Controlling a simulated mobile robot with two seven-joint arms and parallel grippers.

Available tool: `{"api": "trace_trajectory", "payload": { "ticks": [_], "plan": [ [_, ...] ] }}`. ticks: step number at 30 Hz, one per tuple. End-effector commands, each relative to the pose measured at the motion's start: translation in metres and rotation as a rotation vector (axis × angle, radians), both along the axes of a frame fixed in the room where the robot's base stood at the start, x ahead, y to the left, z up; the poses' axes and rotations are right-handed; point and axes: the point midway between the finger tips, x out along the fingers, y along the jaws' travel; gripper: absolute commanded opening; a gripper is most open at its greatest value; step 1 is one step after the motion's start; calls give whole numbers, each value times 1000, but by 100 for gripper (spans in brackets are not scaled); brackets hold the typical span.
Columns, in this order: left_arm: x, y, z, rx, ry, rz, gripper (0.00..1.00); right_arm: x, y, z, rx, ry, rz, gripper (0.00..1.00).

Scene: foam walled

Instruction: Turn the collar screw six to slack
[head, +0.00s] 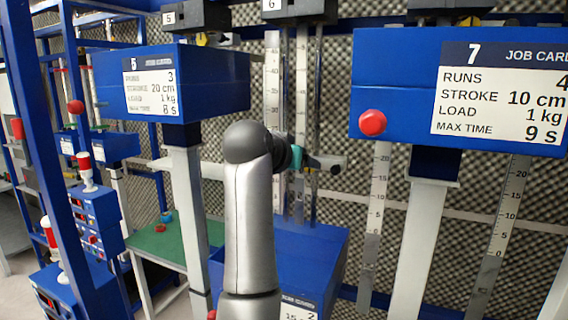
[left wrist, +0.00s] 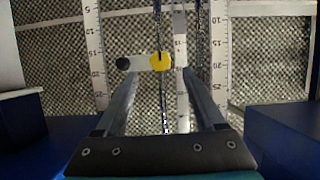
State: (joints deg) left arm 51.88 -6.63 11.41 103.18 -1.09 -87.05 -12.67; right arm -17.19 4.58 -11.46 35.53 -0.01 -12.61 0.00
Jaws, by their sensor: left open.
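My left gripper (head: 328,162) reaches away from me toward the upright scales in the middle of the head view. It also shows in the left wrist view (left wrist: 162,72), its fingers apart with nothing gripped. Beyond the fingertips, a pale crossbar carries a yellow disc (left wrist: 160,60) between the fingers and a black round knob (left wrist: 123,63) left of them. I cannot tell which is the collar screw, or whether a finger touches the bar. A black head block marked 6 (head: 300,9) sits above these scales in the head view. My right gripper is not in view.
A blue job-card box marked 7 (head: 400,65), with a red button (head: 372,122), stands to the right. A blue box marked 5 (head: 218,82) stands to the left. Thin scale posts (head: 376,200) stand before the foam wall.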

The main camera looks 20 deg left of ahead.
Motion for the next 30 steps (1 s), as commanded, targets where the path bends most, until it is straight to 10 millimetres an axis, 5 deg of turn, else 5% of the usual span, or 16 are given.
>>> {"api": "trace_trajectory", "payload": {
  "ticks": [15,30],
  "plan": [
    [-71,3,30,0,-3,1,71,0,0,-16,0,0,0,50],
    [-76,3,32,-1,0,0,71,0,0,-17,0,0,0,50]
  ]
}}
